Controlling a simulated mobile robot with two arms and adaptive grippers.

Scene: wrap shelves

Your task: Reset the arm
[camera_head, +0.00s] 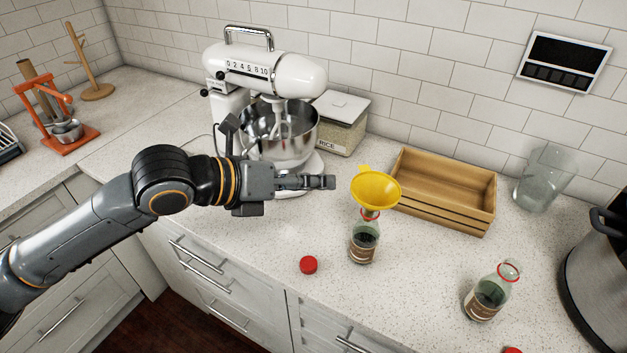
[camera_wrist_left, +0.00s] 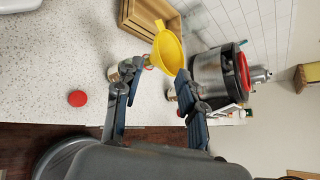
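My left arm comes in from the left in the head view. Its gripper (camera_head: 326,182) is above the counter, in front of the stand mixer (camera_head: 265,72) and left of the yellow funnel (camera_head: 376,188). In the left wrist view the two fingers of my left gripper (camera_wrist_left: 158,72) are spread apart with nothing held between them. The funnel (camera_wrist_left: 166,50) shows beyond the fingertips, apart from them. It sits in the neck of a dark bottle (camera_head: 363,243). My right gripper is not in either view.
A red cap (camera_head: 308,265) lies left of the funnel bottle. A second open bottle (camera_head: 485,299) stands to the right. A wooden crate (camera_head: 448,211), a clear glass (camera_head: 541,181) and a large pot (camera_head: 597,275) stand on the counter.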

